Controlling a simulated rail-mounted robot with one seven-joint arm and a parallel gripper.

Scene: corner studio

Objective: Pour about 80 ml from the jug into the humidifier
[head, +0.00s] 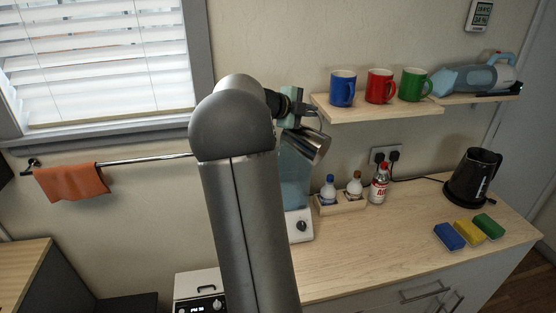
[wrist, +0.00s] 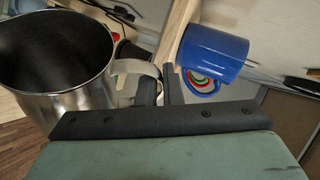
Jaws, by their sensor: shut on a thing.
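The steel jug (head: 311,146) hangs in the air above the counter, tilted in the head view. My gripper (head: 302,108) is shut on its handle, which shows in the wrist view (wrist: 137,68). In the wrist view the jug's open mouth is at the left and its inside is dark; I cannot make out a liquid level. The humidifier, with a blue translucent tank (head: 294,182) and a white base with a dark knob (head: 300,226), stands on the counter below the jug. My arm hides its left part, and the jug overlaps its top, so I cannot see its opening.
A wall shelf (head: 375,110) with blue (head: 342,88), red (head: 380,86) and green (head: 415,84) mugs is close to the jug's right. Bottles (head: 379,184) stand beside the humidifier. A black kettle (head: 473,178) and sponges (head: 467,231) are farther right. The front middle counter is clear.

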